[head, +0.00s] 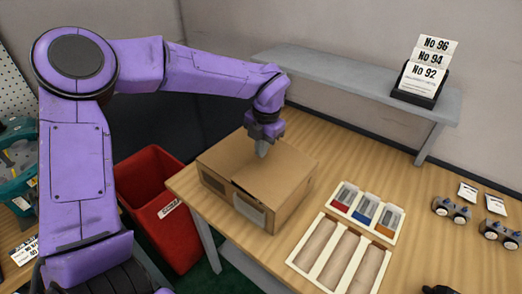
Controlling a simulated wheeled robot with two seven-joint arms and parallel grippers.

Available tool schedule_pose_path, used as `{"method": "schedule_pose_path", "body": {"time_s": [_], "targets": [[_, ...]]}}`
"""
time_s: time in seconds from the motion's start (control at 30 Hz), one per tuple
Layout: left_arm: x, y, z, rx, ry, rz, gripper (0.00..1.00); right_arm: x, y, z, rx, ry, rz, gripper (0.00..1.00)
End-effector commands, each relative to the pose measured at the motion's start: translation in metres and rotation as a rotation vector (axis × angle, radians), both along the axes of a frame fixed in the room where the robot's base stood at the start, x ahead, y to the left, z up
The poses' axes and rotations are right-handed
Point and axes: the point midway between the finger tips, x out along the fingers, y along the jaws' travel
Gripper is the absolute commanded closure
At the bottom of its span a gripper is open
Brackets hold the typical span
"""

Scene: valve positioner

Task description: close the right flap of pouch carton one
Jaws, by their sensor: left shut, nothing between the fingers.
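A brown cardboard carton (285,205) stands on the wooden table near its left front corner. Its top panels lie about flat, and a seam shows between them near the front edge. A pale patch is on its front face, and a dark label is at the front left. My left gripper (262,150) is shut and empty, pointing down at the carton's top near the middle. Its tips are at or just above the cardboard; I cannot tell if they touch. The gripper hides part of the top. A dark shape at the bottom edge may be my right gripper; too little shows.
A red bin (160,200) stands left of the table. A white tray (312,258) with long compartments and a smaller colored-slot tray (367,210) lie right of the carton. A grey shelf (345,80) spans behind, holding a numbered card stand (419,80). Small wheeled parts (452,210) sit at right.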

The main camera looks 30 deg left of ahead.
Motion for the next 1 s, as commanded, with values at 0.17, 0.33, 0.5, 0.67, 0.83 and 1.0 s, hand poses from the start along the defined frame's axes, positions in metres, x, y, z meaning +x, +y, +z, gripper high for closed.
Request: {"method": "schedule_pose_path", "body": {"time_s": [0.17, 0.33, 0.5, 0.67, 0.83, 1.0], "targets": [[0.000, 0.002, -0.017, 0.000, 0.001, 0.002, 1.00, 0.000, 0.000, 0.005, 0.000, 0.000, 0.000, 0.02], [0.000, 0.003, -0.021, 0.000, -0.001, 0.002, 1.00, 0.000, 0.000, 0.004, 0.000, 0.000, 0.000, 0.02], [0.000, 0.003, -0.021, 0.000, -0.001, 0.002, 1.00, 0.000, 0.000, 0.004, 0.000, 0.000, 0.000, 0.02], [0.000, 0.005, -0.030, -0.067, 0.008, 0.003, 1.00, 0.000, 0.000, 0.006, 0.000, 0.000, 0.000, 0.02], [0.000, 0.008, -0.038, -0.135, 0.011, 0.003, 1.00, 0.000, 0.000, 0.007, 0.000, 0.000, 0.000, 0.02], [0.000, 0.009, -0.039, -0.135, 0.012, 0.002, 1.00, 0.000, 0.000, 0.007, 0.000, 0.000, 0.000, 0.02]]}}
